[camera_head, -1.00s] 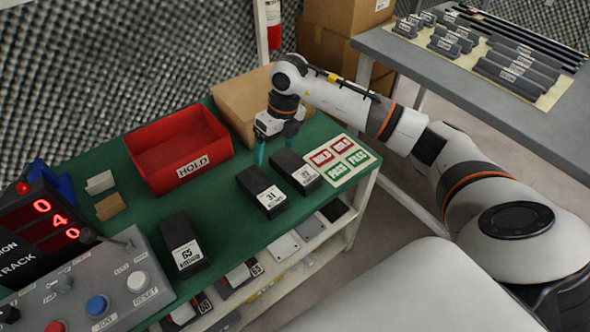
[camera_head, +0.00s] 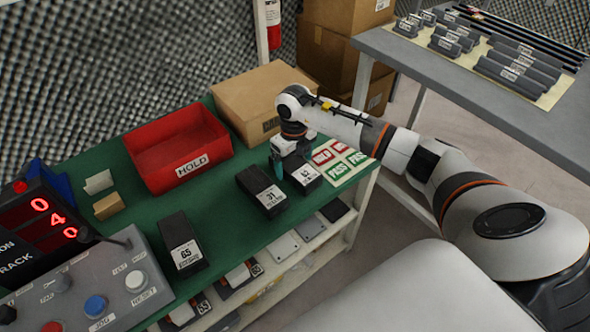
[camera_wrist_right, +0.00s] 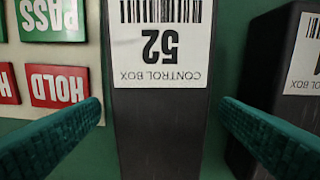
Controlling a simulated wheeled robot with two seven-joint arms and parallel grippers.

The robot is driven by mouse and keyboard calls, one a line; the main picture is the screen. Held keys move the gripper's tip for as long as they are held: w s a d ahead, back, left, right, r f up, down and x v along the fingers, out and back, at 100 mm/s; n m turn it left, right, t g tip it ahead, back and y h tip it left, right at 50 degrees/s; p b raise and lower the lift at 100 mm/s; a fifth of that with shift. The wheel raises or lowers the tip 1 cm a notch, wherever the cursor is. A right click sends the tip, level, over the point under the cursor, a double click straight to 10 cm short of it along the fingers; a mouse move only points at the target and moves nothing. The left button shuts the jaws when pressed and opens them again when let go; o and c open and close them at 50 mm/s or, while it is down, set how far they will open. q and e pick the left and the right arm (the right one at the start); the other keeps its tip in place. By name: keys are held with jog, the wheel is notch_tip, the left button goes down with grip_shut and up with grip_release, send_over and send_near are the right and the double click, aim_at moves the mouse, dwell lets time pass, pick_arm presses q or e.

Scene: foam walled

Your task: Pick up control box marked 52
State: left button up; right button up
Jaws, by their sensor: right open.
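The control box marked 52 (camera_head: 308,183) is a dark block with a white label, on the green table beside the sign card. In the right wrist view, the box marked 52 (camera_wrist_right: 157,135) fills the middle, its label upside down. My right gripper (camera_wrist_right: 161,108) is open, with one teal finger on each side of this box and small gaps showing. In the head view my right gripper (camera_head: 286,166) is low over the box and hides part of it. My left gripper is not in view.
A dark box marked 31 (camera_head: 262,190) stands close to the left, near one finger. A box marked 65 (camera_head: 182,246) is farther left. A red HOLD bin (camera_head: 178,148) and a cardboard box (camera_head: 262,98) stand behind. The PASS/HOLD card (camera_head: 338,163) lies right.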

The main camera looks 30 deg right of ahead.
notch_tip(320, 180, down, 2)
jog(key=shift+w+r, duration=0.1)
jog(key=c, duration=1.3)
